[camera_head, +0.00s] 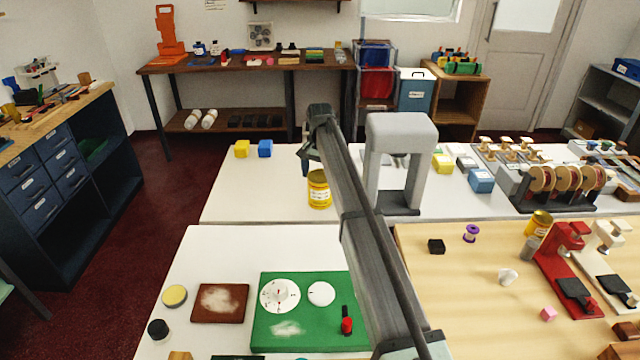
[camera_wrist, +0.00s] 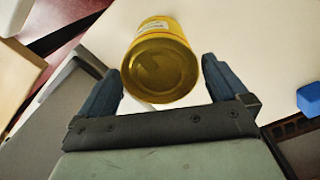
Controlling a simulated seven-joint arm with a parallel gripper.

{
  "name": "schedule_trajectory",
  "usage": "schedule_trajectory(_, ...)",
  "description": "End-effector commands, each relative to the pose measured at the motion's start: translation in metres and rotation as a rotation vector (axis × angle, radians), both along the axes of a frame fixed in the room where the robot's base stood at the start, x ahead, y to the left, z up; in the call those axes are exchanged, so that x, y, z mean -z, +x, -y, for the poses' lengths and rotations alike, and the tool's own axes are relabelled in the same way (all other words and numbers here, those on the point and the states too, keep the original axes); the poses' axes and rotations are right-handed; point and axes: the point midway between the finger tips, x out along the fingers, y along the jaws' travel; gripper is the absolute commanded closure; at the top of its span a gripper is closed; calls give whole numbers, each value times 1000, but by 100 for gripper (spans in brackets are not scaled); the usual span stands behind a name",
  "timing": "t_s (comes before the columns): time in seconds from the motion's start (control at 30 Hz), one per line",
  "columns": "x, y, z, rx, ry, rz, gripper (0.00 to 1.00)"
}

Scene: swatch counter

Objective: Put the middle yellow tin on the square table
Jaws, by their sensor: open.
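A yellow tin (camera_head: 319,194) with a pale label stands upright on the white back table (camera_head: 235,190), left of the grey arch. In the wrist view the yellow tin (camera_wrist: 162,68) has its round end facing the camera. My gripper (camera_wrist: 160,72) is open, with a finger to either side of the tin and gaps between. In the head view my gripper (camera_head: 307,160) is partly hidden by my arm, close to the tin. Another yellow tin (camera_head: 540,222) is on the light wooden table (camera_head: 440,290). I cannot tell which table is the square one.
A grey arch (camera_head: 400,122) stands right of the tin. A yellow cube (camera_head: 242,149) and a blue cube (camera_head: 265,148) lie to its left. A green mat (camera_head: 265,335) with dials lies on the front white table. The wooden table has free room near its front left.

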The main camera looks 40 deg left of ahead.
Motion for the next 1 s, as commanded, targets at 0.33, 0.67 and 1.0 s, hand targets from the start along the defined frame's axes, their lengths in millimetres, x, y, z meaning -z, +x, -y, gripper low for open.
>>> schedule_trajectory(0.33,-57,0,-1,0,0,0,0)
schedule_trajectory(0.67,-72,0,0,0,-1,-1,0)
schedule_trajectory(1.0,-71,0,0,0,-1,-1,0)
